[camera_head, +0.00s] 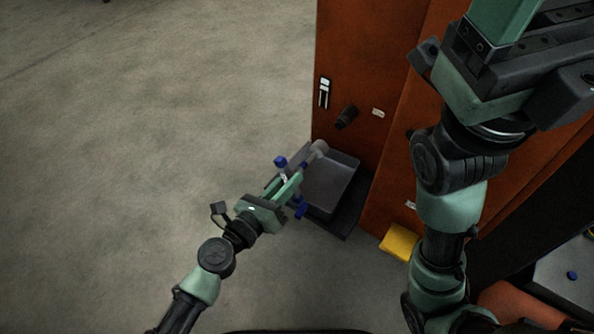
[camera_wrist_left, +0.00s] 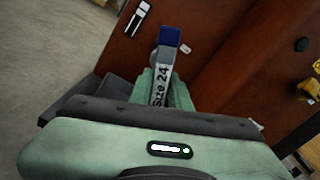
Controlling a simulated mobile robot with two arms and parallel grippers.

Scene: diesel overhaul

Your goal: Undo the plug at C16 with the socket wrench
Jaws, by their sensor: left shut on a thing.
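My left gripper (camera_head: 287,186) is shut on the socket wrench, whose grey socket head (camera_head: 318,148) points up and right toward the rust-red panel. Blue parts of the wrench (camera_head: 280,162) show on either side of the fingers. In the left wrist view the wrench (camera_wrist_left: 161,85) reads "Size 24" and has a blue end. A dark round plug (camera_head: 346,117) sticks out of the panel beyond the socket, apart from it in the head view. A small label beside it is too small to read. My right gripper (camera_head: 495,65) is partly cut off at the top right.
The rust-red panel (camera_head: 352,55) carries a black-and-white gauge (camera_head: 324,92). A grey tray (camera_head: 349,187) lies at its foot, below the wrench. A yellow block (camera_head: 399,242) lies to the right. The floor on the left is clear. My right arm covers much of the panel.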

